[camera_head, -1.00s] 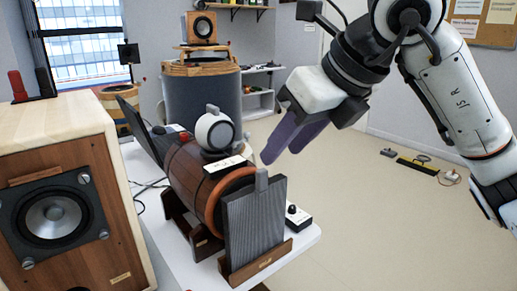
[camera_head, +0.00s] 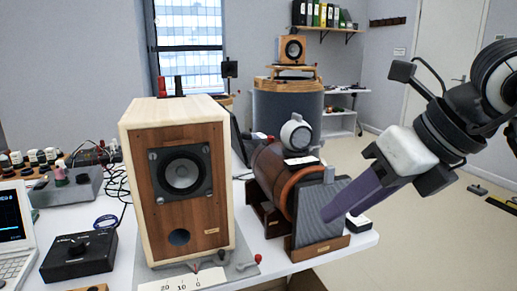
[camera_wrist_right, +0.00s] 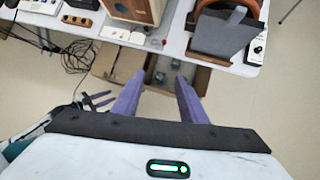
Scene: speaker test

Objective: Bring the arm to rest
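My right gripper (camera_head: 330,212) comes in from the right in the head view, its purple fingers pointing down and left, overlapping the grey panel in the picture. In the right wrist view the right gripper (camera_wrist_right: 160,78) shows two fingers apart with nothing between them. Purple fingers, apparently of my left gripper (camera_wrist_right: 97,100), show small at the left of that view; how far they are open is unclear. The left gripper is not in the head view.
A wooden speaker (camera_head: 215,219) stands on the white table (camera_head: 357,245). A barrel-shaped device (camera_head: 267,170) with a grey panel (camera_head: 321,228) stands beside it. A black control box (camera_head: 80,255) and laptop (camera_head: 15,235) are at left.

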